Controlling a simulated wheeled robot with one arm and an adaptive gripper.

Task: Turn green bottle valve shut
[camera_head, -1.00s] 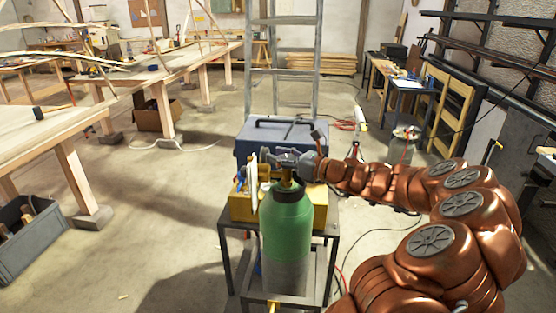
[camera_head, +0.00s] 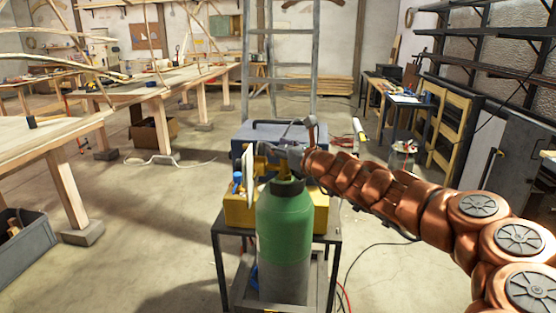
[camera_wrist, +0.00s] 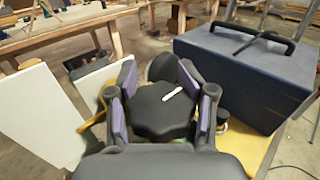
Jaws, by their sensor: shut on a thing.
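The green bottle (camera_head: 284,222) stands upright at the front of a dark metal stand, green above and grey below, with a dark collar. My gripper (camera_head: 280,156) is at the bottle's top, reaching in from the right. In the wrist view, my gripper's purple-padded fingers (camera_wrist: 163,105) are closed on both sides of a dark, lobed valve knob (camera_wrist: 160,118) with a white mark on its top. In the head view the knob is largely hidden by the gripper.
A yellow unit (camera_head: 238,213) and a blue-grey case (camera_head: 262,133) sit right behind the bottle on the stand (camera_head: 222,262). A white panel (camera_wrist: 40,115) stands close to the gripper's left. A ladder (camera_head: 270,70) is behind. Floor is open to the left.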

